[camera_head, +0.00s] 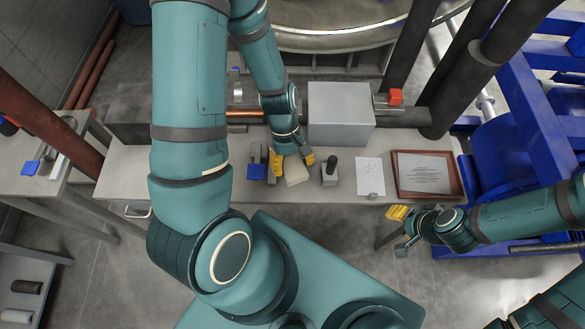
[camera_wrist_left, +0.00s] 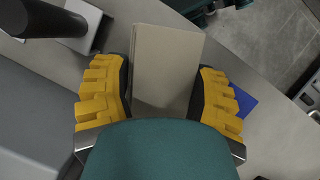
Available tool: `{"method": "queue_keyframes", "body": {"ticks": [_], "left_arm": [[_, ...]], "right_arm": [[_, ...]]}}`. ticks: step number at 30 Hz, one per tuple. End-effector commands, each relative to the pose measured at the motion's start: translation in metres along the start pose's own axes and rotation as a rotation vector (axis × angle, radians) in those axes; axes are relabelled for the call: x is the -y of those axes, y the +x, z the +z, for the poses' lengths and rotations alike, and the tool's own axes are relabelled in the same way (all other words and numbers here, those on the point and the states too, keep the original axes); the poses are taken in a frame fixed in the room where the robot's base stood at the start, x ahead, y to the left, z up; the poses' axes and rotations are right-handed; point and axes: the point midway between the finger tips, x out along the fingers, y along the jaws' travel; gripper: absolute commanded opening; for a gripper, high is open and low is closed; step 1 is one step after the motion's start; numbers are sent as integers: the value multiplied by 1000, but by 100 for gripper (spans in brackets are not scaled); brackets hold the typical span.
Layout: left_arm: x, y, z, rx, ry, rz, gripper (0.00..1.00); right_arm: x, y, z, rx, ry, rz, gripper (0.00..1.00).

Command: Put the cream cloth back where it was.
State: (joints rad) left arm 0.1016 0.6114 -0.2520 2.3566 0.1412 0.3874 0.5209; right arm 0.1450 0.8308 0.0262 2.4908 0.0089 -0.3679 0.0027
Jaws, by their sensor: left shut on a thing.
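The cream cloth (camera_head: 297,173) is a flat, folded rectangle at the bench's front part in the head view. My left gripper (camera_head: 292,162) is shut on it, with a yellow finger on either side. In the left wrist view the cloth (camera_wrist_left: 166,62) stands out between the two yellow fingers of the left gripper (camera_wrist_left: 162,95). Its near end is hidden by my teal gripper body. I cannot tell whether the cloth touches the bench. My right gripper (camera_head: 400,229) is off the bench's front edge at the right, away from the cloth; its finger gap is unclear.
On the bench (camera_head: 215,190), a blue item (camera_head: 256,172) lies left of the cloth. A grey block with a dark knob (camera_head: 330,173) stands close on the right. Farther right are a white sheet (camera_head: 370,176) and a framed document (camera_head: 424,172). A large grey box (camera_head: 340,113) stands behind.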

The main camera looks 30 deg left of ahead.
Motion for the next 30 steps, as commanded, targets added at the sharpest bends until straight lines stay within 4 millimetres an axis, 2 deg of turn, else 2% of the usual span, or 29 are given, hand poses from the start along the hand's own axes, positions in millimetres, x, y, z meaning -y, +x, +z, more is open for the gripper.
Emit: {"method": "queue_keyframes", "body": {"ticks": [6,30], "left_arm": [[1,27,-11,1,-1,-1,22],[1,39,-16,0,0,0,22]], "right_arm": [[-2,6,1,0,0,1,47],[-6,16,2,1,0,3,47]]}}
